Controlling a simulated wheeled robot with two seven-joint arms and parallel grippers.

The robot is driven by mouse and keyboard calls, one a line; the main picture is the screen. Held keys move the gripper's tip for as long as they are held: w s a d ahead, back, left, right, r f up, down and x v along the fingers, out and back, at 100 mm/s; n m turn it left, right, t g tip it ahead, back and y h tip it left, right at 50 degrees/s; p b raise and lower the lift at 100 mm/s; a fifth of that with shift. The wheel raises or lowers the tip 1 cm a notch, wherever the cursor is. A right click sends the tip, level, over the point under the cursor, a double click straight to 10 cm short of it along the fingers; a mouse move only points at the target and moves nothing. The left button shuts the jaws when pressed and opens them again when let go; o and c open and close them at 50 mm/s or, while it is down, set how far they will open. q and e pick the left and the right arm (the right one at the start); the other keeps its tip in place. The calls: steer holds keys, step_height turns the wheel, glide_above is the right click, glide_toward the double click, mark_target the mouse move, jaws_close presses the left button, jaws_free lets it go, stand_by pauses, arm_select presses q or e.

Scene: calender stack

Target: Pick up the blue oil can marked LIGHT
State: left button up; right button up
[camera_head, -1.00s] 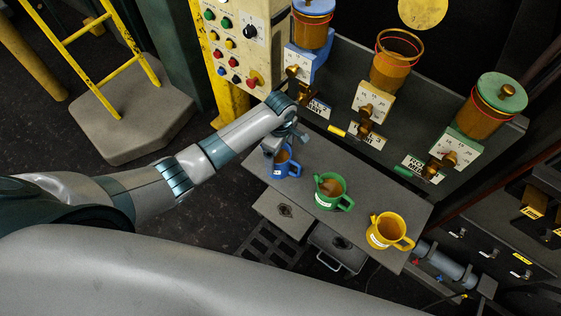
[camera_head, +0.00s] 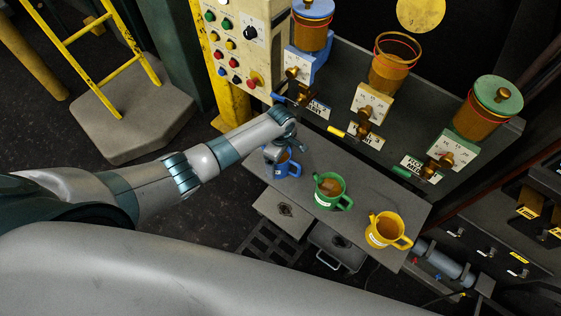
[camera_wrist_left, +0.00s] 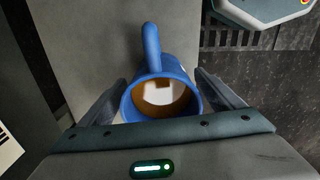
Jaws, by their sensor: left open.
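The blue oil can (camera_head: 291,169) stands on the grey shelf at the left end of a row of cans. My left gripper (camera_head: 280,153) is at its near left rim in the head view. In the left wrist view the blue can (camera_wrist_left: 177,68) lies between the two open fingers of the left gripper (camera_wrist_left: 161,84), with its handle pointing away. A gap shows at each side, and contact cannot be made out. Brownish contents show inside the can. The LIGHT marking is not readable. My right gripper is not in view.
A green can (camera_head: 329,191) and a yellow can (camera_head: 386,231) stand to the right on the same shelf (camera_head: 357,208). Behind are dispensers with blue (camera_head: 311,28), yellow (camera_head: 397,60) and green (camera_head: 490,105) parts, with levers projecting above the shelf. A control panel (camera_head: 236,50) is at back left.

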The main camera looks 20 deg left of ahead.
arm_select(q)
steer(key=c, duration=1.6)
steer(key=shift+s+r+b, duration=0.1)
steer(key=shift+r+b, duration=0.2)
steer(key=shift+r, duration=0.05)
step_height(320, 180, up, 6)
steer(key=b, duration=0.1)
steer(key=shift+s+a+r+b, duration=0.1)
steer(key=shift+s+a+b, duration=0.75)
steer(key=shift+s, duration=2.2)
steer(key=shift+s+a+r+b, duration=0.1)
steer(key=shift+s+a+b, duration=0.25)
steer(key=shift+s+a, duration=1.9)
steer(key=shift+s+a+b, duration=0.25)
steer(key=shift+s+b, duration=0.35)
steer(key=shift+s, duration=3.25)
steer(key=shift+s, duration=0.1)
